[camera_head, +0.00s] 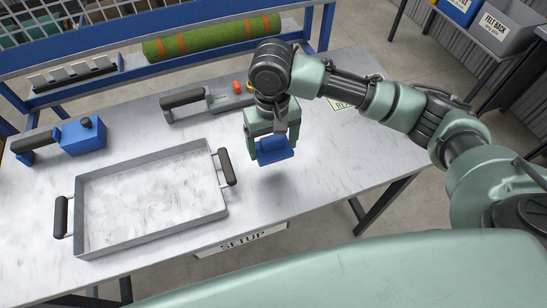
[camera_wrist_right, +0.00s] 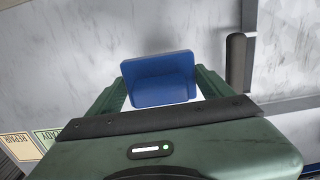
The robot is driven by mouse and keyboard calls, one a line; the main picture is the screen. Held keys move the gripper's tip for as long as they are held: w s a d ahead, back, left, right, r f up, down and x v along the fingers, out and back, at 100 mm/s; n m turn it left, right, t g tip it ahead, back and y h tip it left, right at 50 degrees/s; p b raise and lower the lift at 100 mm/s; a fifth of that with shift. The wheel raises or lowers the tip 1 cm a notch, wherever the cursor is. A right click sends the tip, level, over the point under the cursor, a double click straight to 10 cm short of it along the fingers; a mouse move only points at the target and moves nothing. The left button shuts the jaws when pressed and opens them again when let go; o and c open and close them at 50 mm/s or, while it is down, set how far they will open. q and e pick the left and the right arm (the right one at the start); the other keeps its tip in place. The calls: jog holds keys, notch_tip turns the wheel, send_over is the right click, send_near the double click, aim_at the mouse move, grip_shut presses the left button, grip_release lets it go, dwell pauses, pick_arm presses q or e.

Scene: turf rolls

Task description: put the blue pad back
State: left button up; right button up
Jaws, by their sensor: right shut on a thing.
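The blue pad (camera_head: 274,151) is held in my right gripper (camera_head: 272,145), above the grey table to the right of the metal tray. In the right wrist view the blue pad (camera_wrist_right: 160,80) sits between the two green fingers of my right gripper (camera_wrist_right: 160,92), which are shut on it. White table surface shows around it, and I cannot tell the exact height. My left gripper is not in view. The pad's place is not clear from the frames.
A metal tray (camera_head: 150,238) with dark handles lies at front left. A rack of pale pads (camera_head: 72,73) and a green roll (camera_head: 210,38) are at the back.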

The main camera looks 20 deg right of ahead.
aim_at(272, 138)
jog(key=shift+f, duration=3.5)
jog(key=o, duration=1.4)
jog(key=shift+f, duration=0.1)
notch_tip(272, 138, up, 12)
jog(key=shift+r+b, duration=0.15)
jog(key=shift+b, duration=0.3)
